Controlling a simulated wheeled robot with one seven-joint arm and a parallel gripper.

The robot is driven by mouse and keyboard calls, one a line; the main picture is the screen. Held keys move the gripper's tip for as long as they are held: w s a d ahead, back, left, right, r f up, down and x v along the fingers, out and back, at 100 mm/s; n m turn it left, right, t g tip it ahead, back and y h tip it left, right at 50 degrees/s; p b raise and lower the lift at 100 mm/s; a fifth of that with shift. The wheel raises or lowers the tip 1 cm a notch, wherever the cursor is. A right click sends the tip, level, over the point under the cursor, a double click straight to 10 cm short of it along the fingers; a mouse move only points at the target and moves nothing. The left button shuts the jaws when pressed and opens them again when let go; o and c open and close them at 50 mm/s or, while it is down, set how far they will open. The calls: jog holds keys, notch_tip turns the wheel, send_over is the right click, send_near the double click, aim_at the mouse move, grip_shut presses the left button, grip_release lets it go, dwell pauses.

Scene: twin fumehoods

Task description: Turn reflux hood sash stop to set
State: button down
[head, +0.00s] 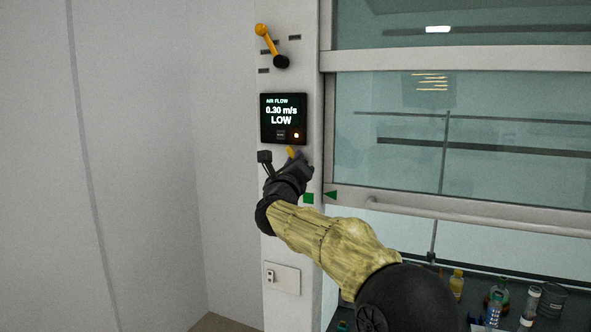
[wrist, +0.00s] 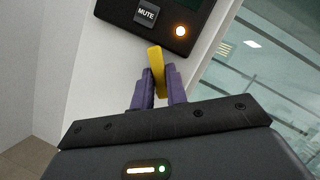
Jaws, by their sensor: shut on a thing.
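A small yellow lever (head: 291,152) sticks out of the hood's white post just below the air-flow display. My gripper (head: 287,162) is at it, and in the head view the gripper hides most of the lever and its mount. In the wrist view the yellow lever (wrist: 156,60) stands between the two purple fingers of my gripper (wrist: 159,78), which are shut on it. The lever's upper end shows above the fingertips, slightly tilted. A second lever, orange with a black hub (head: 270,45), sits higher on the post, slanting up-left, with dark label marks around it.
The air-flow display (head: 284,118) reads 0.30 m/s LOW, with an amber light. The glass sash (head: 430,130) is to the right, its handle bar (head: 450,218) low. Two green markers (head: 308,198) sit by the sash edge. Bottles (head: 457,283) stand inside the hood.

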jog(key=shift+w+a+f+n+g+y+p, duration=0.15)
jog(key=shift+n+g+y+p, duration=0.4)
jog(key=shift+n+p, duration=1.25)
jog(key=shift+s+a+f+n+g+y+p, duration=0.1)
jog(key=shift+f+n+g+y+p, duration=0.3)
jog(key=shift+n+p, duration=1.4)
jog(key=shift+w+a+f+n+g+y+p, duration=0.1)
jog(key=shift+n+g+y+p, duration=0.8)
jog(key=shift+n, duration=1.5)
jog(key=shift+h, duration=0.25)
jog(key=c, duration=1.4)
grip_release()
jog(key=s+b, duration=0.6)
jog(key=s, duration=1.1)
jog(key=shift+s+d, duration=0.25)
jog(key=shift+d, duration=0.1)
